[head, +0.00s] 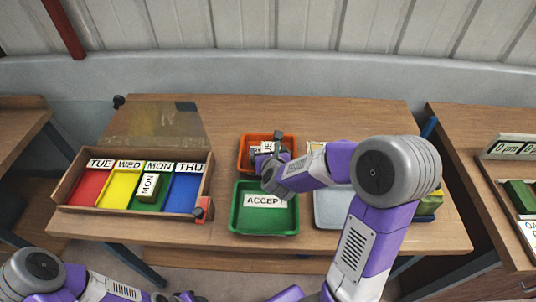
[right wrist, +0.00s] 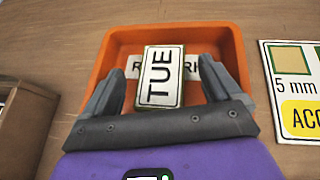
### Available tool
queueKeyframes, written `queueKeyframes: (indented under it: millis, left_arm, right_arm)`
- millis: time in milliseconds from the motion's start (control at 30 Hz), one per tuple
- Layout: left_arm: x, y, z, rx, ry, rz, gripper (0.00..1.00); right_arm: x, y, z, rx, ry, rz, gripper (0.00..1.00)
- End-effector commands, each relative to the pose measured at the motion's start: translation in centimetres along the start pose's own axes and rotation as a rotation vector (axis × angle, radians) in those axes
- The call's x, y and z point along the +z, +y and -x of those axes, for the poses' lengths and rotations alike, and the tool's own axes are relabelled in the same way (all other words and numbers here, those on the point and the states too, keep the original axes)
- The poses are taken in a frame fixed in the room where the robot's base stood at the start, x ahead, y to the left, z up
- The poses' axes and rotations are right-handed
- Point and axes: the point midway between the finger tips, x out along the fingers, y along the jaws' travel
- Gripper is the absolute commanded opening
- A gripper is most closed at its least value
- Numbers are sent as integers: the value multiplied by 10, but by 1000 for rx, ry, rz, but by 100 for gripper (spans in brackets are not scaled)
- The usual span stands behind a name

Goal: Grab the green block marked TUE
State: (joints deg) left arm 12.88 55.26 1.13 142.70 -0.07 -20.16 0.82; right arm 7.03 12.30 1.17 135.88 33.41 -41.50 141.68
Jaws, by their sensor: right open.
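The block marked TUE (right wrist: 160,77) lies in the orange tray (right wrist: 222,38), label up, over the tray's partly hidden lettering. In the head view the block (head: 267,147) is partly covered by my right gripper (head: 269,154). My right gripper (right wrist: 163,84) is open, with one finger on each side of the block in the right wrist view. I cannot tell whether the fingers touch it. My left arm shows at the bottom left of the head view, but its gripper does not show clearly.
A green ACCEPT tray (head: 264,227) stands just in front of the orange tray. A wooden sorter (head: 62,197) with TUE, WED, MON and THU compartments is at left; a MON block (head: 148,187) is in its green compartment. A grey tray (head: 333,219) lies partly behind my right arm.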

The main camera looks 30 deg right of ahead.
Motion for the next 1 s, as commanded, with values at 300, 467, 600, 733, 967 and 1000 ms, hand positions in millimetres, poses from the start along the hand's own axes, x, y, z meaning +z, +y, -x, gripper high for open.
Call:
queueKeyframes:
  millis: [300, 467, 600, 733, 967, 1000]
  left_arm:
    - [0, 0, 0, 0, 0, 0, 43]
    - [0, 0, 0, 0, 0, 0, 43]
    - [0, 0, 0, 0, 0, 0, 43]
    - [0, 0, 1, 0, 0, 0, 43]
    - [1, 5, 14, 0, 0, 0, 43]
    - [1, 7, 18, 0, 0, 0, 43]
  right_arm:
    - [0, 0, 1, 0, 0, 0, 58]
    - [0, 0, 1, 0, 0, 0, 33]
    - [0, 0, 1, 0, 0, 0, 26]
    - [1, 0, 1, 1, 0, 0, 26]
    - [32, 0, 17, 1, -6, -3, 26]
    - [40, 0, 22, 1, -6, -3, 26]
